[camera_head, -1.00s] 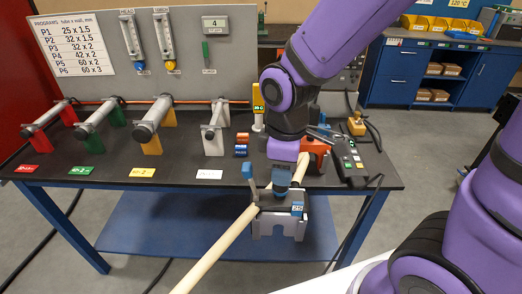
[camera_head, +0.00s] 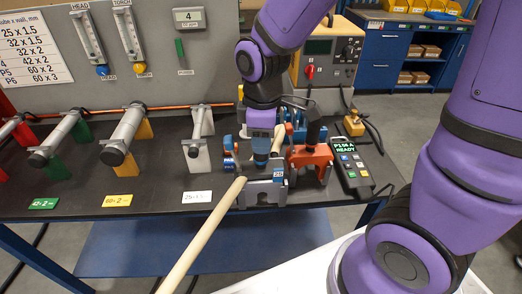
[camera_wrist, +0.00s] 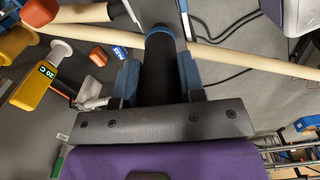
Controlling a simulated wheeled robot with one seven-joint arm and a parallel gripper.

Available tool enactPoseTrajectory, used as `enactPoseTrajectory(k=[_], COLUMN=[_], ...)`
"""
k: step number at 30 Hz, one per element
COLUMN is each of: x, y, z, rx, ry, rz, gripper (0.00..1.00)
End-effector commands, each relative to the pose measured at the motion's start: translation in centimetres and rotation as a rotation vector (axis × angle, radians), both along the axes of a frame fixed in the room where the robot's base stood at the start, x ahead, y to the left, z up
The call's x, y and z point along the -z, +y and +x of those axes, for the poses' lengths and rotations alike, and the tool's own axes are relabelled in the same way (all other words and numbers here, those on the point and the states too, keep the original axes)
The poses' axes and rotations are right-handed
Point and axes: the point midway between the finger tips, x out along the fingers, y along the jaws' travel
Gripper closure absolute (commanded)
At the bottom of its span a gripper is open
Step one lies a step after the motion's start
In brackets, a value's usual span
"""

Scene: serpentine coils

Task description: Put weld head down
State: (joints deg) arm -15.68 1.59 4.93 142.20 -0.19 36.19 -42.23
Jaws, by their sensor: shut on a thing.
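The weld head (camera_head: 266,193) is a grey block with a blue label reading 25 and a blue upright lever. It is at the front part of the black bench top, and I cannot tell whether it touches the surface. My gripper (camera_head: 262,150) is above it, pointing down. In the wrist view my gripper (camera_wrist: 160,78) has its blue fingers shut on both sides of the black handle (camera_wrist: 159,68) with a blue ring. The body of the weld head is largely hidden in the wrist view. A long beige tube (camera_head: 205,235) runs from beside the head toward the lower left.
An orange weld head (camera_head: 310,160) stands close on the right, with a pendant (camera_head: 351,170) showing READY beyond it. A white label (camera_head: 197,197) and a grey tube on white supports (camera_head: 199,150) are to the left. The bench's front edge is close.

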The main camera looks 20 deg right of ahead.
Motion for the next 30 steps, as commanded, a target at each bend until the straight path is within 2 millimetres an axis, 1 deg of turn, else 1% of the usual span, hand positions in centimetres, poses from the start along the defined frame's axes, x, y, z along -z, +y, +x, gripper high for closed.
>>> enactPoseTrajectory(k=[1,6,12,15,20,25,30], x=[0.1,0.4,0.7,0.8,0.9,1.3,3.0], y=[-0.4,-1.8,-3.4,-4.0,-4.6,-4.7,-4.7], z=[1.0,3.9,7.2,8.5,9.7,9.9,9.8], rx=[0.005,0.005,0.004,0.002,0.001,0.001,0.001], ry=[0.000,-0.001,-0.001,-0.002,-0.002,-0.001,0.002], rz=[0.000,0.000,0.000,0.000,0.000,0.000,0.000], gripper=[1.00,1.00,1.00,1.00,1.00,1.00,1.00])
